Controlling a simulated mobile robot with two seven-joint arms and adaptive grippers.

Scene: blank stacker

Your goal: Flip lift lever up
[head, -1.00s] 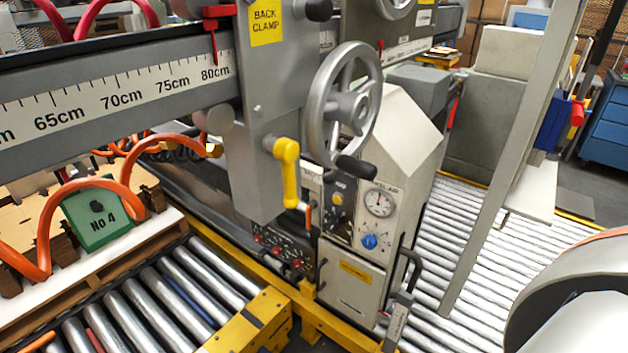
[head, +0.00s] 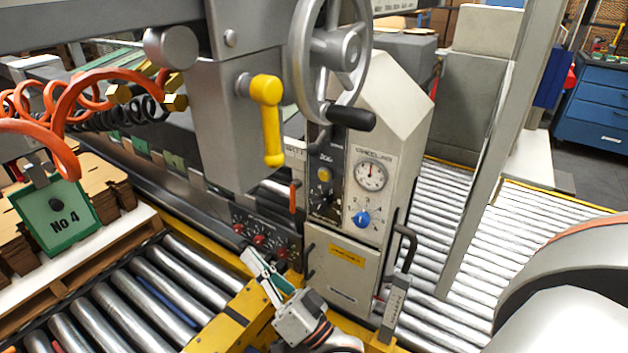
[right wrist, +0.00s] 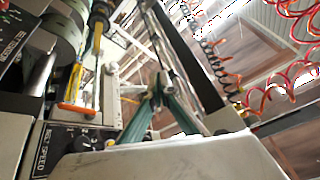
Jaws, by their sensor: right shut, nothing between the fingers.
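A small orange-tipped lever (head: 294,195) hangs at the left side of the grey control cabinet (head: 345,275), pointing down. Another lever with a black grip (head: 405,245) stands at the cabinet's right side above a labelled plate. I cannot read which one is marked as lift. My right gripper (head: 256,264) is shut and empty, below and left of the orange-tipped lever and apart from it, in front of the red-knobbed panel. The right wrist view shows its green fingers (right wrist: 157,92) meeting at the tips, with an orange-ended part (right wrist: 78,108) to their left. My left gripper is out of view.
Yellow rails and rollers (head: 150,295) lie at front left. More rollers (head: 455,215) lie at right.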

